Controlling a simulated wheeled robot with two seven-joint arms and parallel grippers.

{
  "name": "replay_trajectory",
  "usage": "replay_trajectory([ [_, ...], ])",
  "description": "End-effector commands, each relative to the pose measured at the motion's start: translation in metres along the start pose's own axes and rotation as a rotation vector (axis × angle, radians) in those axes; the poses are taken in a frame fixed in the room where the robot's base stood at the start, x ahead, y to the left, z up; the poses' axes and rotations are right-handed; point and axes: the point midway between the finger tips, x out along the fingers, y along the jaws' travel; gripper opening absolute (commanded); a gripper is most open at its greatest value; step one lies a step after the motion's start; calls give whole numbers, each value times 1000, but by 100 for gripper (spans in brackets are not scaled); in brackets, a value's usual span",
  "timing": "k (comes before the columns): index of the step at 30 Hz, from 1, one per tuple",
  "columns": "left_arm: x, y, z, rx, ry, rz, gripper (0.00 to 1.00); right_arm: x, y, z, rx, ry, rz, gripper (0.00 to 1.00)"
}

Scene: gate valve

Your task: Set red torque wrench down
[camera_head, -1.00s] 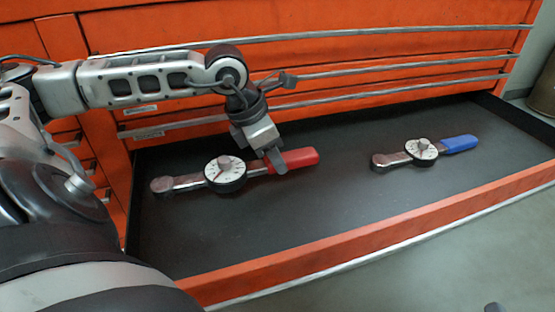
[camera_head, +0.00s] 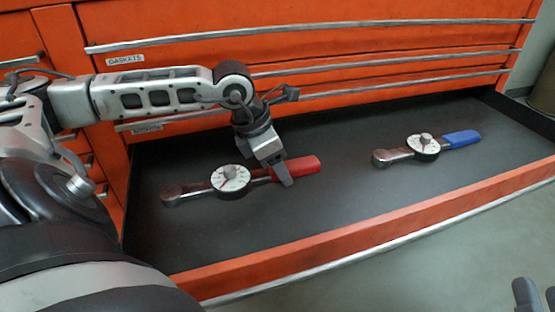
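The red torque wrench (camera_head: 304,165) has a red handle, a round white dial (camera_head: 230,179) and a metal head at its left end. It lies lengthwise in the left part of the open black drawer, at or very near its floor. My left gripper (camera_head: 283,176) points down at the wrench, its fingers at the left end of the red handle. It appears closed around the handle there; the far finger is hidden. My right gripper (camera_head: 530,298) shows only partly at the bottom right corner, away from the drawer, with two dark fingertips apart.
The drawer (camera_head: 400,230) has an orange front wall with a metal strip. A blue-handled torque wrench (camera_head: 461,139) lies in its right part. Closed orange drawers with long metal handles (camera_head: 330,28) rise behind. The drawer floor between the wrenches is clear.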

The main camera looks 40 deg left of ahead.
Motion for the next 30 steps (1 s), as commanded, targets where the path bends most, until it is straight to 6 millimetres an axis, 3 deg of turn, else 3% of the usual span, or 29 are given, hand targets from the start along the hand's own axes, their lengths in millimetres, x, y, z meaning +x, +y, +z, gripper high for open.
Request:
replay_trajectory([
  [11, -7, 1, 1, 0, 1, 2, 55, 0, -2, -1, 18, -15, -1, 33],
  [20, -68, 2, 2, 1, 3, 7, 55, -18, -7, 32, 234, -213, 57, 33],
  [24, -95, 1, 1, 1, 3, 5, 55, -20, -7, 37, 237, -253, 70, 33],
  [30, -118, 0, 1, 1, 0, 1, 55, -21, -5, 40, 207, -275, 82, 33],
])
